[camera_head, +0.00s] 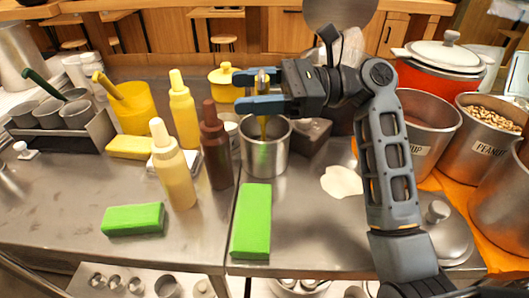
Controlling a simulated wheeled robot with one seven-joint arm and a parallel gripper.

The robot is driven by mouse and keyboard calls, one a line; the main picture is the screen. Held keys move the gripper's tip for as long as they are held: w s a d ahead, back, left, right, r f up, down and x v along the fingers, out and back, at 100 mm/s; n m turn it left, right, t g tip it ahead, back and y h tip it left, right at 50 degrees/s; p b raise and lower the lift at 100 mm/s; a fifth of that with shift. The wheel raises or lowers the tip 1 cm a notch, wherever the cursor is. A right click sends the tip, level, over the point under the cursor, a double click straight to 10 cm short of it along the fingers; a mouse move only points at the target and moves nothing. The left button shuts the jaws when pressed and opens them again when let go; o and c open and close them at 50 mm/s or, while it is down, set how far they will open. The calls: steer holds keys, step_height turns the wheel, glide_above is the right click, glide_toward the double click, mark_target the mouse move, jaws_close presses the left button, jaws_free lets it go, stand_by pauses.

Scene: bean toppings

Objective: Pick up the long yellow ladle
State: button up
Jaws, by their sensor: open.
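A steel pot (266,158) stands behind the green blocks, near the middle of the counter. A thin yellow handle (264,127), which looks like the long yellow ladle, rises out of the pot; its lower end is hidden inside. My gripper (243,91) reaches in from the right above the pot, with its blue fingers pointing left. The fingers are apart, and the upper part of the handle shows between them. I cannot tell whether either finger touches it. Another yellow handle (106,85) sticks out of a yellow container (131,107) at the left.
A brown bottle (215,150) and cream-yellow bottles (174,170) stand left of the pot. Green blocks (251,222) lie in front. A red pot (437,75) and peanut container (486,135) stand at the right.

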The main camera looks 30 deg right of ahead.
steer(key=shift+c, duration=0.4)
jaws_close()
steer(key=shift+r, duration=0.15)
